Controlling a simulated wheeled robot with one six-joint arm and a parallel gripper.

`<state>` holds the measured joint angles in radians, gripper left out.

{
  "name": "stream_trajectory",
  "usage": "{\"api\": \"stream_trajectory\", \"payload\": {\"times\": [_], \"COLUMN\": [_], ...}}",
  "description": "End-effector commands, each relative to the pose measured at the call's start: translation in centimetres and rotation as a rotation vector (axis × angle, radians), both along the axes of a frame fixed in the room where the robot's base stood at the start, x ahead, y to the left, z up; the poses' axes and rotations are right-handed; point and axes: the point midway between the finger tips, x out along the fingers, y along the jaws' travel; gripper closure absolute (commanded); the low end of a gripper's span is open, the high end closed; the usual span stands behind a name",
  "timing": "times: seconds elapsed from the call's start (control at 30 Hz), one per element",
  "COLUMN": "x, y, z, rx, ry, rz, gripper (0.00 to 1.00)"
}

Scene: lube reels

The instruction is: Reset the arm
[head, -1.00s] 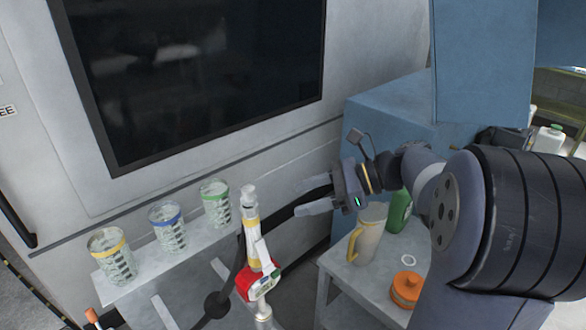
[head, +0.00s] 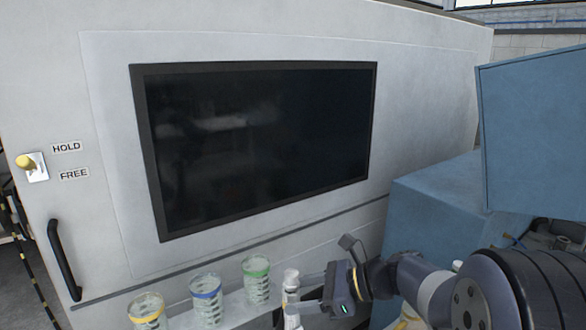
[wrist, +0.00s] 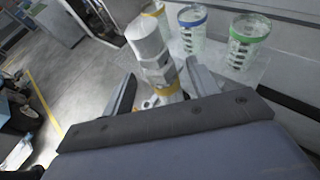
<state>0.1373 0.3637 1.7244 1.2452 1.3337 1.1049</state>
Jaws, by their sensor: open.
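My gripper (head: 305,292) is in the lower right middle of the head view, pointing left, with its fingers apart. In the wrist view my gripper (wrist: 160,92) shows a finger on either side, open. A grey-white nozzle (wrist: 150,52) with a yellow band stands up beyond and between the fingers in that picture. The nozzle's top (head: 291,280) also shows at the fingertips in the head view. I cannot tell whether the fingers touch it. Its lower part is out of the head view.
Clear jars with a yellow band (head: 148,312), a blue band (head: 206,300) and a green band (head: 256,280) stand on a ledge left of my gripper. A large dark-windowed cabinet (head: 110,120) is behind. A blue housing (head: 440,195) stands at right. Open floor (wrist: 70,70) shows at left.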

Motion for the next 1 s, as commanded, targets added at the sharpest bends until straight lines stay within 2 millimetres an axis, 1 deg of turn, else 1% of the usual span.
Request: {"api": "stream_trajectory", "payload": {"times": [0.23, 0.3, 0.37, 0.47, 0.7, 0.93, 1.0], "x": [0.0, 0.0, -0.1, -0.4, -1.1, -1.9, -1.7], "y": [-0.2, -0.5, -1.1, -2.5, -6.6, -10.1, -8.5], "z": [-0.2, -0.6, -0.2, 0.3, 2.0, 3.5, 3.1], "rx": [0.0, 0.0, -0.001, -0.001, -0.002, -0.001, 0.001], "ry": [0.001, 0.001, -0.003, -0.003, -0.003, -0.001, 0.003], "rz": [0.0, 0.0, -0.003, -0.004, -0.004, -0.003, 0.005], "gripper": [0.43, 0.43, 0.43, 0.43, 0.43, 0.43, 0.43]}}
